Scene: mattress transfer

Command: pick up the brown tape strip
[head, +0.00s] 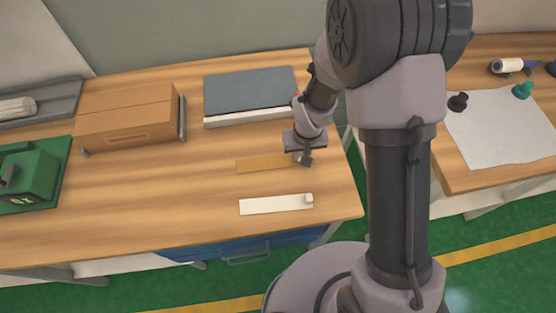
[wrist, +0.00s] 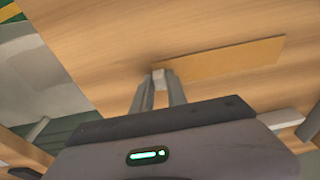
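The brown tape strip (head: 258,164) lies on the left wooden bench, between a grey-topped slab and a white strip. In the wrist view the brown strip (wrist: 225,67) runs up and right from the fingertips. My gripper (head: 304,160) is low over the strip's right end and hides it in the head view. In the wrist view my gripper (wrist: 160,82) has one finger on each side of a small pale tab (wrist: 158,76) at the strip's near end. The gap between the fingers is narrow. Whether they press on the tab cannot be told.
The white strip (head: 272,205) with a raised right end lies nearer the bench's front edge. The slab (head: 250,90) and a cardboard box (head: 138,115) stand behind. A green machine (head: 35,175) is at left. A second bench (head: 450,175) with a white sheet (head: 500,130) is at right.

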